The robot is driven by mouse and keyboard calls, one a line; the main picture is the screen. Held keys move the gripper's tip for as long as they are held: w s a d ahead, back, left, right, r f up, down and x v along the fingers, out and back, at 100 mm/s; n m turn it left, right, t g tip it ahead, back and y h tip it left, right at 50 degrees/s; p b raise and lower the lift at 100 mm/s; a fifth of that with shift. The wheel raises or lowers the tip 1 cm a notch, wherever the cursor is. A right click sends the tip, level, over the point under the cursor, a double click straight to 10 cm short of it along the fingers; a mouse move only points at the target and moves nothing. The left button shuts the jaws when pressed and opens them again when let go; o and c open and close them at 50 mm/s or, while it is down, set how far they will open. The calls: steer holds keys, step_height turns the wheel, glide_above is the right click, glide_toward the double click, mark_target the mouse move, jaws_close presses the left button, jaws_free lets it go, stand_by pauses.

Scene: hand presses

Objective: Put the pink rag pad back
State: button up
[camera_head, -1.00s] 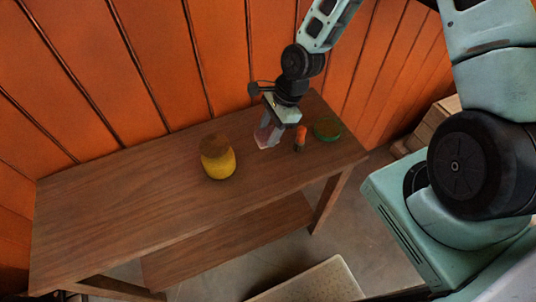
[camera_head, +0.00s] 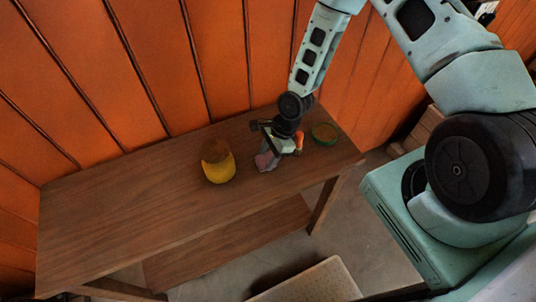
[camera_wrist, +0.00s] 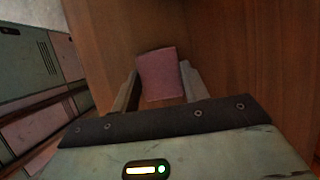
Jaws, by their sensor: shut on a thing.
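The pink rag pad (camera_wrist: 158,73) sits between the two fingers of my gripper (camera_wrist: 160,84) in the wrist view, and the gripper is shut on it. In the head view the pad (camera_head: 263,160) shows below my gripper (camera_head: 267,160), over the right half of the wooden table (camera_head: 130,200). I cannot tell whether the pad touches the tabletop.
A yellow pot with a brown top (camera_head: 220,171) stands left of my gripper. An orange object (camera_head: 299,139) is partly hidden behind the gripper. A round green-rimmed thing (camera_head: 325,133) lies near the right end. The table's left half is clear.

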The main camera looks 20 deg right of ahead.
steer(key=o, duration=0.9)
steer(key=b+v, duration=0.3)
steer(key=v, duration=0.8)
steer(key=s+a+r+n+h, duration=0.1)
steer(key=s+a+r+n, duration=0.2)
steer(key=s+r+n, duration=0.3)
steer(key=s+a+r+n+h, duration=0.1)
steer(key=s+a+r+n, duration=0.3)
steer(key=s+r+n, duration=0.3)
steer(key=s+a+r+n+h, duration=0.2)
steer(key=s+a+r+n, duration=0.2)
steer(key=s+r+n, duration=0.3)
steer(key=shift+a+r+n, duration=0.1)
steer(key=shift+r+n, duration=0.2)
steer(key=shift+n, duration=0.65)
steer(key=shift+r+n, duration=0.3)
steer(key=shift+n, duration=0.7)
steer(key=shift+a+r+n, duration=0.1)
steer(key=shift+r+n, duration=0.2)
steer(key=shift+n, duration=0.65)
